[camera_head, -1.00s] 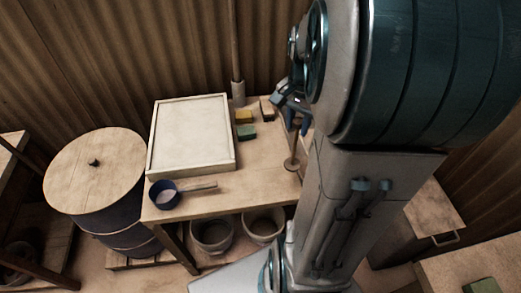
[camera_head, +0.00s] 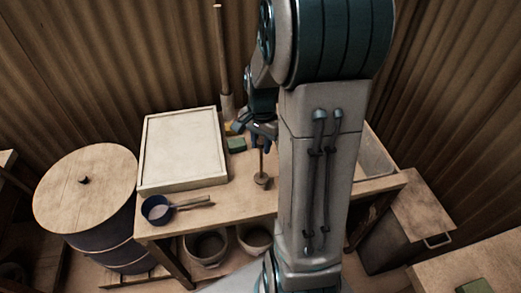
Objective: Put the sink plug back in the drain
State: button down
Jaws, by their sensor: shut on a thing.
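The sink plug (camera_head: 262,180) looks like a dark round piece with a thin upright rod above it. My gripper (camera_head: 262,138) is shut on the top of the rod, and the plug hangs roughly upright over the bench, left of my arm. I cannot tell whether its underside touches the bench top. A pale sink basin (camera_head: 378,157) is set in the right end of the bench, partly hidden behind my arm. The drain does not show.
A framed tray (camera_head: 180,148), a dark pot (camera_head: 156,210) with a brush-like tool (camera_head: 190,202) beside it, and a green block (camera_head: 236,145) are on the bench (camera_head: 240,205). A lidded barrel (camera_head: 85,190) stands left. A pole (camera_head: 222,60) rises behind. Bowls sit below.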

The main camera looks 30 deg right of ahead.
aim_at(261, 162)
jog(key=shift+f, duration=2.05)
jog(key=shift+f, duration=0.2)
jog(key=c, duration=1.1)
grip_release()
jog(key=shift+c, duration=0.2)
